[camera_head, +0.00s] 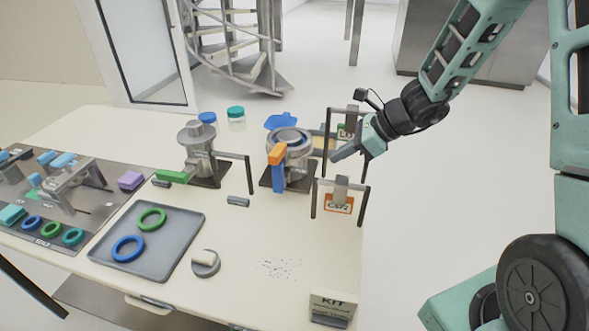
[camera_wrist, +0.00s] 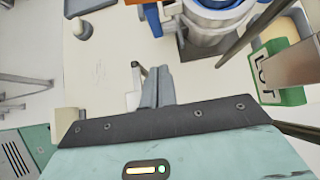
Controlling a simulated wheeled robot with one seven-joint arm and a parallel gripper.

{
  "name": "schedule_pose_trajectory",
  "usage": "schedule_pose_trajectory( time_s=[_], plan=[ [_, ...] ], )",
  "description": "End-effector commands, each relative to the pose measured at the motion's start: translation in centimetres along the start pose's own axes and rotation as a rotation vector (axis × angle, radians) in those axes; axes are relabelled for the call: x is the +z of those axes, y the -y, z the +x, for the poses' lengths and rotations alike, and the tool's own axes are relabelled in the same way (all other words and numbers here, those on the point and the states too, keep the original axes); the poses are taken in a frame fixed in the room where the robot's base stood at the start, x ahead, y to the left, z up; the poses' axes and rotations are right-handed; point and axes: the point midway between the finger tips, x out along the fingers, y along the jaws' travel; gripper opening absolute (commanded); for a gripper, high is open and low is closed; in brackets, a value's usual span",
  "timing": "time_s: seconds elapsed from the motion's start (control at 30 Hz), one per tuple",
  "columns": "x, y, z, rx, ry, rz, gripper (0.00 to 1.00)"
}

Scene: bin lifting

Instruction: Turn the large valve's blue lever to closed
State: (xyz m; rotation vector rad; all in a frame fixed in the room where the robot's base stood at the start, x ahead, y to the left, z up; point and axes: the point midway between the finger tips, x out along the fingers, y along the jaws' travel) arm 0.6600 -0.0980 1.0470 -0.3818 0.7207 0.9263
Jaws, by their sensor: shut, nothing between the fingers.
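The large valve (camera_head: 296,146) is a grey metal body on a dark base plate, right of the table's middle. Its blue lever (camera_head: 279,180) points down towards the front of the table, with an orange block (camera_head: 277,154) at its upper end. My gripper (camera_head: 334,157) is right of the valve, above the table's right side, apart from the lever. Its fingers are together and empty. In the wrist view the fingers (camera_wrist: 157,72) point up the picture, and the valve body (camera_wrist: 212,30) is beyond them to the right. A blue part (camera_wrist: 152,18) shows at the valve's left; the lever's full length is not clear there.
A smaller valve with a green lever (camera_head: 170,177) stands left. Dark posts with a tagged frame (camera_head: 338,203) stand in front of my gripper, and another tag frame (camera_head: 345,131) behind. A grey tray (camera_head: 165,255) holds rings. The table's front middle is mostly clear.

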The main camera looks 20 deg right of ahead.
Motion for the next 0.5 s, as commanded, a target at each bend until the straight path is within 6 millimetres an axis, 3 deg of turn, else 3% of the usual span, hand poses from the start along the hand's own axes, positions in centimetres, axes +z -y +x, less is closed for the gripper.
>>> schedule_pose_trajectory(
  time_s=[0.23,0.5],
  plan=[
    [0.0,-0.1,1.9,0.004,-0.001,-0.002,0.0],
    [0.0,-0.2,7.3,0.007,-0.001,-0.002,0.0]
  ],
)
